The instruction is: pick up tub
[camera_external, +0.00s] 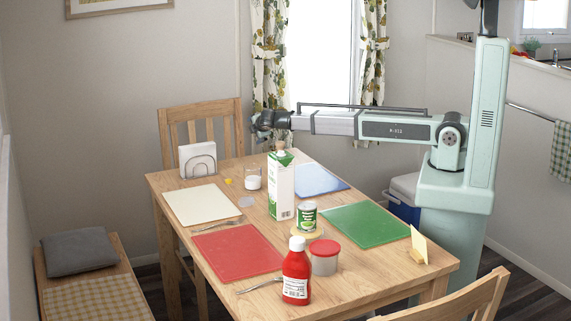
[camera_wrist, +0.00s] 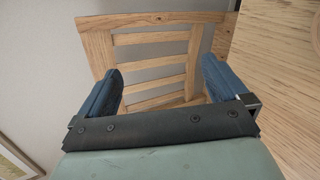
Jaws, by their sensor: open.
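The tub (camera_external: 324,259) is a small clear-grey container with a red lid. It stands upright on the near part of the wooden table in the external view, behind and to the right of a red ketchup bottle (camera_external: 296,273). My gripper (camera_external: 262,130) is over the far side of the table, well away from the tub. In the wrist view my gripper (camera_wrist: 160,85) shows two blue fingers held wide apart with nothing between them. The wrist view looks toward a wooden chair (camera_wrist: 150,50) and does not show the tub.
A tall carton (camera_external: 281,187) stands mid-table. A green can (camera_external: 306,215) stands close behind the tub. A red mat (camera_external: 236,252) lies left, a green mat (camera_external: 365,225) right. A fork lies near the bottle.

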